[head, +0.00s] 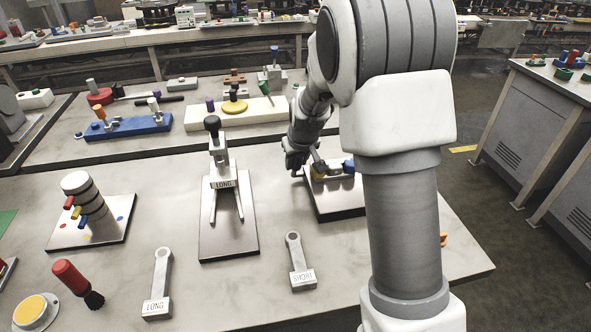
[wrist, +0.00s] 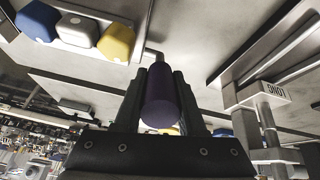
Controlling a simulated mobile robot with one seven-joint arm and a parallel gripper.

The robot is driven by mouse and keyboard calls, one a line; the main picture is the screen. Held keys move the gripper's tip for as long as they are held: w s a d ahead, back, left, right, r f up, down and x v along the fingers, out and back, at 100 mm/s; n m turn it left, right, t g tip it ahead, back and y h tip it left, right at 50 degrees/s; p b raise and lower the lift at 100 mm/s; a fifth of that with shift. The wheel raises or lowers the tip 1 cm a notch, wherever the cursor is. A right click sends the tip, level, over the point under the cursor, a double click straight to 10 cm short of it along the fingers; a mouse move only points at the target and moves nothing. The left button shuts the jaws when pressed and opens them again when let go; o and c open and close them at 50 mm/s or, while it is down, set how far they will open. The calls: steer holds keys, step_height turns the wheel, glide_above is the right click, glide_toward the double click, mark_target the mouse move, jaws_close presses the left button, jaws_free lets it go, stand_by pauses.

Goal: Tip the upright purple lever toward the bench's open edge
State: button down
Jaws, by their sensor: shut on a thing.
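The purple lever's handle (wrist: 161,98) shows in the wrist view, between the two fingers of my gripper (wrist: 162,85). The fingers are shut on it from both sides, and a thin grey rod runs on from its far end. In the head view my gripper (head: 298,160) is at the left side of a metal base plate (head: 335,205). The purple handle is hidden there by my gripper, and I cannot tell the lever's exact tilt. A yellow knob (wrist: 117,42), a white knob (wrist: 78,29) and a blue knob (wrist: 38,21) stand in a row beside it.
A clamp fixture marked LONG (head: 221,183) stands just left of my gripper. Two grey wrench-like pieces, LONG (head: 158,290) and SHORT (head: 299,265), lie in front. A stacked black-and-white post (head: 85,195) stands at the left. The bench's right edge drops to open floor (head: 500,215).

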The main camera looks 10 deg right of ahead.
steer(key=shift+s+f+t+b, duration=1.3)
steer(key=shift+t+b, duration=0.5)
steer(key=shift+b, duration=3.75)
steer(key=t+b, duration=0.1)
steer(key=b, duration=0.2)
steer(key=shift+s+f, duration=0.2)
steer(key=shift+s+b, duration=0.15)
steer(key=shift+b, duration=0.8)
steer(key=shift+s+t+b, duration=0.1)
steer(key=shift+t+b, duration=0.3)
steer(key=shift+b, duration=0.1)
steer(key=shift+r, duration=0.1)
steer(key=c, duration=0.5)
jaws_free()
